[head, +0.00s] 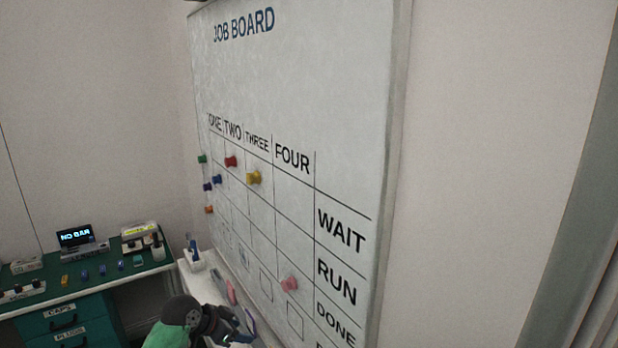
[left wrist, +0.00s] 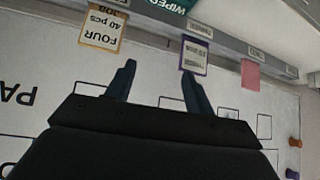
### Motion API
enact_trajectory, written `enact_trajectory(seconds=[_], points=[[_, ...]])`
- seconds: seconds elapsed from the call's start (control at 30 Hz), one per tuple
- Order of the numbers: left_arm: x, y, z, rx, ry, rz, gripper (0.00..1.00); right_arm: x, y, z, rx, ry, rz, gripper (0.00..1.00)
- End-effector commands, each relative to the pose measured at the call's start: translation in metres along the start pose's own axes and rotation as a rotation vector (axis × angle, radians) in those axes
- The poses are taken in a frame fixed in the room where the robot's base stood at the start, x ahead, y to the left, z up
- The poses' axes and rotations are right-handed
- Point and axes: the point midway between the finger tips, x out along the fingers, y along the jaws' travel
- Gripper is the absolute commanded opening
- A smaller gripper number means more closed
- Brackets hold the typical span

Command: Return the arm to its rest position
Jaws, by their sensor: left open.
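My left gripper (head: 240,334) is low in the head view, in front of the lower part of the job board (head: 300,70). Its two dark fingers also show in the left wrist view (left wrist: 158,75), spread apart with nothing between them. In the left wrist view, an orange-framed card (left wrist: 103,28) reading FOUR, 40 pcs, a purple-framed card (left wrist: 194,55) and a pink card (left wrist: 250,75) are at the ledge beyond the fingers. I cannot tell whether the gripper touches the board. My right gripper is in neither view.
Coloured magnets sit on the board, among them red (head: 231,161), yellow (head: 253,177) and pink (head: 289,284). A green-topped bench (head: 120,268) with drawers and small items stands at the left. A white holder (head: 193,261) is near the board's lower left.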

Motion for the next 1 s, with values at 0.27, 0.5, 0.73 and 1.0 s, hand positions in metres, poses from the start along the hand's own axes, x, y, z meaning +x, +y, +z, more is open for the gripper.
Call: enact_trajectory(seconds=[0.27, 0.5, 0.73, 1.0], points=[[0.011, 0.073, 0.082, -0.115, -0.099, -0.046, 0.53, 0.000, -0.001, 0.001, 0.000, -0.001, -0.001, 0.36], [0.002, 0.132, 0.145, -0.224, -0.182, -0.104, 0.53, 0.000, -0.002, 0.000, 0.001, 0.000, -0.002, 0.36], [-0.022, 0.184, 0.202, -0.338, -0.265, -0.174, 0.53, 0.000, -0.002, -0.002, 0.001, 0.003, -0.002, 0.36], [-0.057, 0.230, 0.250, -0.452, -0.347, -0.257, 0.53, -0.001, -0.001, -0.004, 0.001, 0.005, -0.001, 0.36]])
